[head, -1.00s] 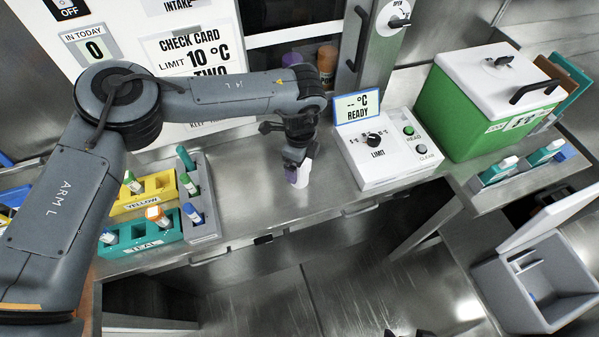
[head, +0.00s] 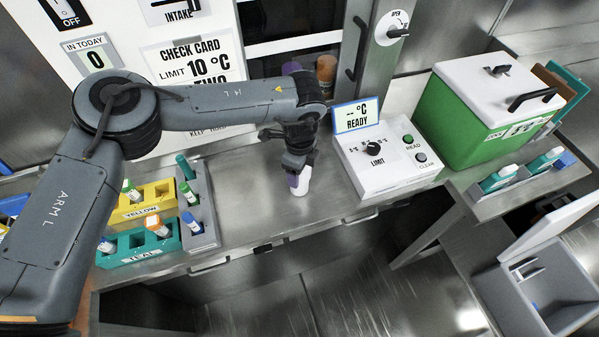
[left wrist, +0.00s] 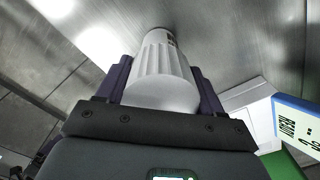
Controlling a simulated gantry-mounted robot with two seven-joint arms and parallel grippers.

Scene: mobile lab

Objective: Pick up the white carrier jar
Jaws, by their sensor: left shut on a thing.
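The white carrier jar (head: 301,181) stands about upright at the steel counter, left of the temperature reader. In the left wrist view the jar (left wrist: 163,75) shows a ribbed white side between two purple fingers. My left gripper (head: 295,175) comes down from above and is shut on the jar. The same gripper (left wrist: 160,85) has one finger on each side of it. The fingers hide part of the jar. I cannot tell whether its base touches the counter. My right gripper is not in view.
The reader (head: 383,155) with its display (head: 357,115) is close on the right. A green cooler box (head: 490,115) stands farther right. Yellow (head: 150,200) and teal (head: 140,247) racks with vials stand on the left. An open grey bin (head: 540,275) is at lower right.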

